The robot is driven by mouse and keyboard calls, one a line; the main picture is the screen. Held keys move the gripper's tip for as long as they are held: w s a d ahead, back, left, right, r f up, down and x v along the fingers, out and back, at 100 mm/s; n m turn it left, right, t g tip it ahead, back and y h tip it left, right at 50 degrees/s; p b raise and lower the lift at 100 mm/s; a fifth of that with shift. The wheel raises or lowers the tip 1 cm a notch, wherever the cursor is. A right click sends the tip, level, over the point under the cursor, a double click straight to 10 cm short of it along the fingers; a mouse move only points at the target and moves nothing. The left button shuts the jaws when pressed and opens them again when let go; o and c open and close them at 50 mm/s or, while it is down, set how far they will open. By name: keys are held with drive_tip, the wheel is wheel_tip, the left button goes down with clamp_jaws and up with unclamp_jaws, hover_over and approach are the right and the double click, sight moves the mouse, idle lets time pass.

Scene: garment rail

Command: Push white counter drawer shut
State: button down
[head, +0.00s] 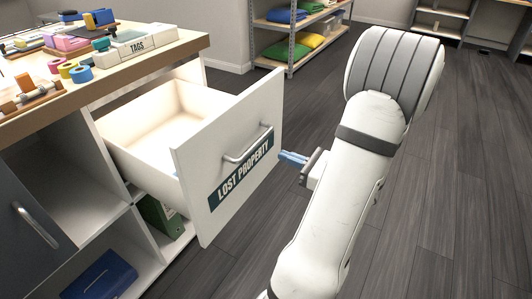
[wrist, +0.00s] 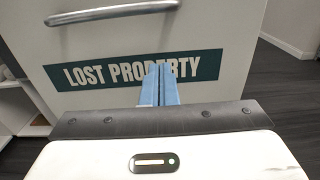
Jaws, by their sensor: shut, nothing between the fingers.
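The white counter drawer (head: 228,158) is pulled well out of the counter, with a metal handle (head: 248,146) and a dark "LOST PROPERTY" label (head: 241,172) on its front. Its inside looks mostly empty. My gripper (head: 283,156) has blue fingers, shut and empty, pointing at the drawer front near its right edge. In the wrist view the drawer front (wrist: 225,25) fills most of the picture, and the shut fingers (wrist: 160,70) overlap the label below the handle (wrist: 112,12). I cannot tell whether the fingertips touch the front.
The counter top (head: 165,50) holds a TAGS box (head: 122,48), tape rolls and small items. Below the drawer are open shelves with a green binder (head: 160,216) and a blue box (head: 100,278). A metal shelf rack (head: 292,45) stands behind. Dark floor (head: 440,200) at right is clear.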

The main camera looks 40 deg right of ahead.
sight(266, 148)
drive_tip(key=b+x, duration=0.2)
drive_tip(key=x, duration=0.5)
drive_tip(key=shift+w, duration=0.1)
